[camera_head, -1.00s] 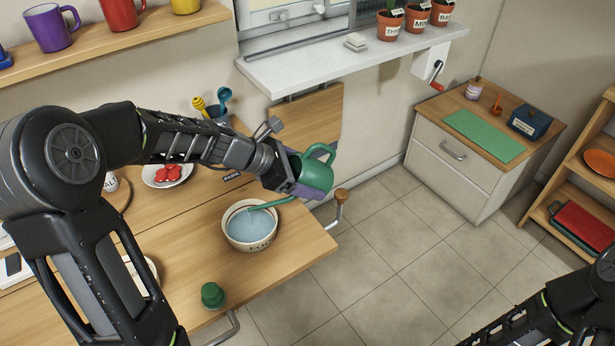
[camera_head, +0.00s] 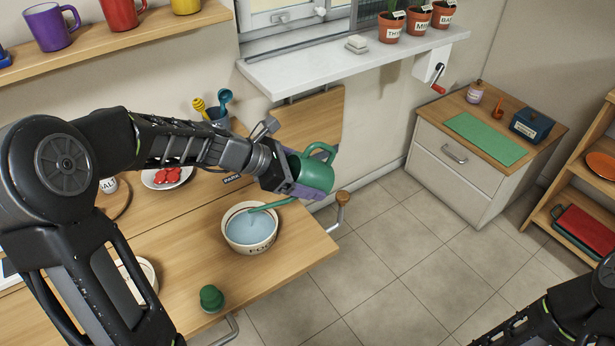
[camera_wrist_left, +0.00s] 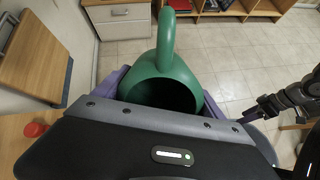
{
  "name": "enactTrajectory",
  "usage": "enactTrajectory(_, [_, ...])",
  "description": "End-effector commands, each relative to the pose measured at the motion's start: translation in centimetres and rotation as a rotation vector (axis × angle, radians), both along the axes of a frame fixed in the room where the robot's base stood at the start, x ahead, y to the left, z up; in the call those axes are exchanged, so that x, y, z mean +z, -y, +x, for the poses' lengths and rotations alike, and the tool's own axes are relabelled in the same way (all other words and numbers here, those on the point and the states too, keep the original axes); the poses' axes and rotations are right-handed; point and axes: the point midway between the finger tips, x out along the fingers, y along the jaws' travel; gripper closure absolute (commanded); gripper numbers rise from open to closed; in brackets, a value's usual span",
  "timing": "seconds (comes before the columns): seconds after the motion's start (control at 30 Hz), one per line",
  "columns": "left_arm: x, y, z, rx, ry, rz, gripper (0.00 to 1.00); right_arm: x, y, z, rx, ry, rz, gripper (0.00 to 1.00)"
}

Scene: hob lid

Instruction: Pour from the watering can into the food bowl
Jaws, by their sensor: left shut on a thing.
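The green watering can (camera_head: 316,174) is held in my left gripper (camera_head: 290,180), which is shut on its body. The cream bowl stands on the wooden table and holds bluish water. The spout tip is above the bowl's water, and a faint mark shows on the surface below it. In the left wrist view the can (camera_wrist_left: 163,75) shows its handle and dark opening between my gripper's purple fingers.
A green knobbed object (camera_head: 211,298) stands near the table's front edge. A plate with red pieces (camera_head: 167,178) and a utensil pot (camera_head: 217,117) are behind my left arm. A crank handle (camera_head: 342,198) juts from the table's right edge. Open floor lies to the right.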

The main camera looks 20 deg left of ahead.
Motion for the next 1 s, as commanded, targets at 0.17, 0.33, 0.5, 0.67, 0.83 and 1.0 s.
enactTrajectory(0.17, [0.2,0.0,0.0,0.000,0.008,-0.006,0.88,-0.3,0.0,0.0,0.000,0.000,0.000,0.42])
enactTrajectory(0.33, [0.3,-0.1,0.0,0.001,0.014,-0.011,0.88,-0.5,0.0,0.0,0.000,0.000,0.000,0.42])
enactTrajectory(0.5, [0.4,-0.1,-0.1,0.000,0.020,-0.017,0.88,-0.8,0.0,0.0,0.000,0.000,0.000,0.42])
enactTrajectory(0.67, [0.5,-0.2,-0.1,0.000,0.025,-0.024,0.88,-1.0,0.0,0.0,0.001,0.000,0.000,0.42])
enactTrajectory(0.83, [0.6,-0.2,-0.1,0.001,0.030,-0.030,0.88,-1.2,0.0,0.0,0.001,0.000,0.000,0.42])
enactTrajectory(1.0, [0.7,-0.3,-0.2,0.002,0.036,-0.036,0.88,-1.4,0.0,0.0,0.001,0.000,0.000,0.42])
